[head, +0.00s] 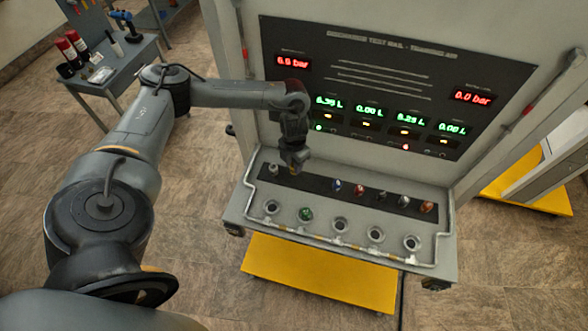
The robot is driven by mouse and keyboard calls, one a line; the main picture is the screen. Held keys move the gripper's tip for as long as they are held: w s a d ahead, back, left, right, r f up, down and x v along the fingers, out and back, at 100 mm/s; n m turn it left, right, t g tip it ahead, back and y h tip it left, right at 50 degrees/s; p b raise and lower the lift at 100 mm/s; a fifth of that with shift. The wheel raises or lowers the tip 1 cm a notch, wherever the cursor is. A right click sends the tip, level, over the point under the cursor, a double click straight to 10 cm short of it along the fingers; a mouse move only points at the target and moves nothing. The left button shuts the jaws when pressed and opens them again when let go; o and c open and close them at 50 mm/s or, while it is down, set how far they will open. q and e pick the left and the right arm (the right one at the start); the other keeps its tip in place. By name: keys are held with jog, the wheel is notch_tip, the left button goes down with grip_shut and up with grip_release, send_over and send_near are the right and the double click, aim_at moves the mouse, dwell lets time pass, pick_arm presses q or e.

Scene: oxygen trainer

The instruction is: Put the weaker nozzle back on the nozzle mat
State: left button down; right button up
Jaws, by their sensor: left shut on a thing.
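The nozzle mat (316,181) is a dark strip along the back of the bench shelf. Several small nozzles stand on it, among them a silver one (273,169) at the left end, a blue one (336,186), a copper one (358,190) and an orange one (427,207) at the right end. A green nozzle (306,213) sits in a socket in front of the mat. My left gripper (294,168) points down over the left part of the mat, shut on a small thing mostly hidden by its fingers. I cannot tell whether that thing touches the mat. My right gripper is out of view.
Behind stands a dark panel (390,85) with red bar and green litre displays. A side table (110,65) with red-topped cylinders is at upper left. A yellow base (318,275) lies below.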

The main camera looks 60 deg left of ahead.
pick_arm(q)
notch_tip(320, 180, down, 3)
jog(key=shift+f+p, duration=0.15)
jog(key=shift+p, duration=0.25)
jog(key=shift+f, duration=0.4)
jog(key=shift+f, duration=0.2)
jog(key=c, duration=0.8)
grip_release()
jog(key=shift+r, duration=0.15)
